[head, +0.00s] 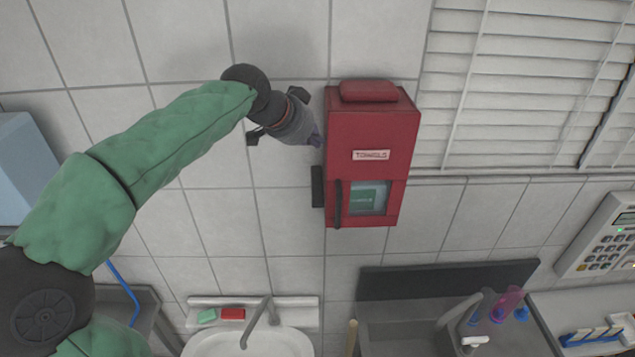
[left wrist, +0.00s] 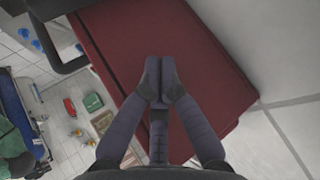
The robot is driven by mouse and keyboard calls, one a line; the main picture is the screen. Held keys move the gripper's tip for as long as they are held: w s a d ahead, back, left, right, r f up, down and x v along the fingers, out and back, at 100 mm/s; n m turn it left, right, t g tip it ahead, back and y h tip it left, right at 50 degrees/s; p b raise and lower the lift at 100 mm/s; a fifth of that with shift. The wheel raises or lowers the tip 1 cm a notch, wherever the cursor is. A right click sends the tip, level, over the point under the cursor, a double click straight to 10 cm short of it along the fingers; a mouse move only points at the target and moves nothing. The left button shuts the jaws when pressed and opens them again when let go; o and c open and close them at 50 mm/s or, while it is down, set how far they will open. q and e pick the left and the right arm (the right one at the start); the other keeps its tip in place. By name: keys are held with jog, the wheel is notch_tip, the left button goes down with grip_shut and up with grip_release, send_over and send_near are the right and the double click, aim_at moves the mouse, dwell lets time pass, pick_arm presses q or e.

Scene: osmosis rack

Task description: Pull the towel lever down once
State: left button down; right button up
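The red towel dispenser (head: 372,130), labelled as towels, hangs on the tiled wall, with a small window low on its front. A black lever-like part (head: 317,187) sticks out at its lower left side, and a dark curved bar (head: 338,204) runs beside the window. My left gripper (head: 317,141) is at the dispenser's left side, above the black part. In the left wrist view its fingertips (left wrist: 159,75) are together and empty in front of the red side (left wrist: 205,60); contact is unclear. A black bar (left wrist: 60,55) shows at upper left there. My right gripper is not in view.
A white sink with a tap (head: 262,318) is below left, with a red and a green item on its ledge. A grey basin (head: 400,325) is below the dispenser. Blinds (head: 525,80) cover the right wall.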

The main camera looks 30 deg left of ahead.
pick_arm(q)
send_over(315, 184)
notch_tip(315, 184, down, 6)
jog(key=shift+s, duration=0.1)
jog(key=shift+f+b, duration=0.55)
jog(key=shift+b, duration=0.1)
jog(key=shift+f+b, duration=0.7)
jog(key=shift+f, duration=0.05)
dwell(0.6)
jog(key=shift+f+b, duration=0.4)
jog(key=shift+b, duration=0.2)
jog(key=shift+f+b, duration=1.55)
jog(key=shift+b, duration=0.05)
dwell(1.6)
jog(key=shift+r, duration=0.15)
jog(key=shift+r+p, duration=1.2)
jog(key=shift+r, duration=0.7)
jog(key=shift+r, duration=0.1)
